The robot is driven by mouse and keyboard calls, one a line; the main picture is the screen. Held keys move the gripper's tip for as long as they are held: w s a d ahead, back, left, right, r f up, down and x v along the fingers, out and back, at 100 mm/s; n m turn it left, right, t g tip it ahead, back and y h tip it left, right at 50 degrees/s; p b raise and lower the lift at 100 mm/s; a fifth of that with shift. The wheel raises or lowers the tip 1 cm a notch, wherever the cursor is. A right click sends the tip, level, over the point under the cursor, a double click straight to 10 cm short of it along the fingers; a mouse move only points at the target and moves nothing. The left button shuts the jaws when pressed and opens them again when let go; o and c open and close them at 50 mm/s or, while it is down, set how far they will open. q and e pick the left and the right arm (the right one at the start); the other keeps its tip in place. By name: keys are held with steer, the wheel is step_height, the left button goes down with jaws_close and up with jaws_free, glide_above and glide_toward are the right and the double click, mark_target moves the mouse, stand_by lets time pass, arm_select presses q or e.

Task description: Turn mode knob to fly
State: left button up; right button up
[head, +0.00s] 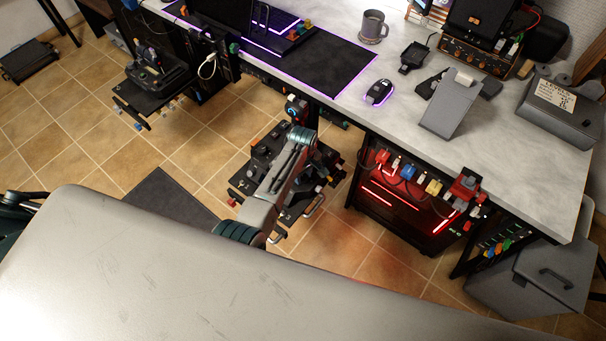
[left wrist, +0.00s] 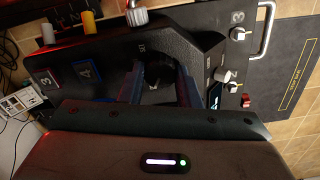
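A black control panel (head: 262,150) stands beside the desk in the head view, with my left arm reaching over it. In the left wrist view the panel (left wrist: 205,50) fills the upper part. My left gripper (left wrist: 158,90) is over the panel, its two bluish fingers apart. A dark rounded shape lies between them; I cannot tell if it is the mode knob or if the fingers touch it. Small silver knobs (left wrist: 232,75) are right of the fingers. A silver knob (left wrist: 137,14) and a yellow knob (left wrist: 88,22) are above. My right gripper is not in view.
A metal handle (left wrist: 265,30) sticks out at the panel's right side. The desk (head: 330,60) runs along the back with a mug (head: 372,25) and a mouse (head: 379,92). A red-lit computer case (head: 400,205) stands right of the panel. Tiled floor (head: 190,140) is open to the left.

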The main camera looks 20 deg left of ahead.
arm_select(q)
steer(key=shift+r+m+p, duration=0.1)
steer(key=shift+m+p, duration=0.3)
steer(key=m+p, duration=0.1)
steer(key=m, duration=0.1)
steer(key=shift+m+p, duration=0.35)
steer(key=shift+m, duration=0.05)
steer(key=shift+m+p, duration=0.85)
steer(key=shift+m, duration=1.15)
steer(key=o, duration=1)
